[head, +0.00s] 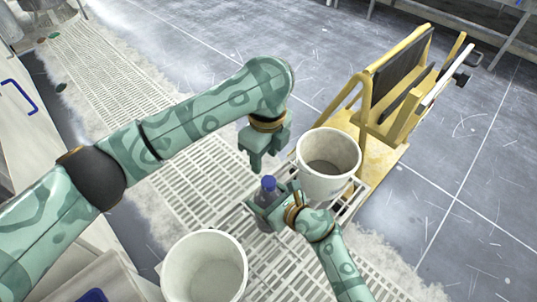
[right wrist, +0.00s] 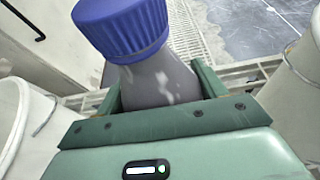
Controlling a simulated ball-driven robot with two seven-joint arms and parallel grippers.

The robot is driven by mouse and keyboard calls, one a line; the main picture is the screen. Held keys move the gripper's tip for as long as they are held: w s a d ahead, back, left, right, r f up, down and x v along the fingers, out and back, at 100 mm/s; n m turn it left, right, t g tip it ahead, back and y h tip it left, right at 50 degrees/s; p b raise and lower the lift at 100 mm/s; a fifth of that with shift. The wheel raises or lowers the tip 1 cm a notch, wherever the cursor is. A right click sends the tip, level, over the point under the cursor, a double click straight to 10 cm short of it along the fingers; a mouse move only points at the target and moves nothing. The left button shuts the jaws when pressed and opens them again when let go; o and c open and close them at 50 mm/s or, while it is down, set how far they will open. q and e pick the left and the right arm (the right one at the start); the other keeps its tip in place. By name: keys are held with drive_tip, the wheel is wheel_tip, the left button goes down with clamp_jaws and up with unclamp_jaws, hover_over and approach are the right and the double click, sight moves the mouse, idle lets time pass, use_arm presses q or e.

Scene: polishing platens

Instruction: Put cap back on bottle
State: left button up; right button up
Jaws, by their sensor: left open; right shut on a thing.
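A grey bottle (right wrist: 160,82) with a ribbed blue cap (right wrist: 120,28) fills the upper part of the right wrist view. The cap sits on top of the bottle; I cannot tell how tight it is. My right gripper (right wrist: 160,95) is shut around the bottle's body, one finger on each side. In the head view the blue cap (head: 268,183) points up above my right gripper (head: 268,207), which hides much of the bottle. My left gripper (head: 263,162) is open and empty, fingers pointing down, just above the cap and apart from it.
A white bucket (head: 328,190) stands right of the grippers, and another white bucket (head: 205,293) is at the front. A yellow frame stand (head: 372,140) is behind at right. White slatted grating (head: 200,150) covers the floor below. Open grey tiled floor (head: 470,190) lies to the right.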

sight(268, 181)
use_arm(q)
drive_tip(key=n, duration=0.6)
drive_tip(key=shift+s+d, duration=0.2)
drive_tip(key=n, duration=0.3)
drive_tip(key=shift+s+d+r, duration=0.1)
drive_tip(key=n, duration=0.7)
drive_tip(key=shift+s+d, duration=0.1)
drive_tip(key=shift+f, duration=4)
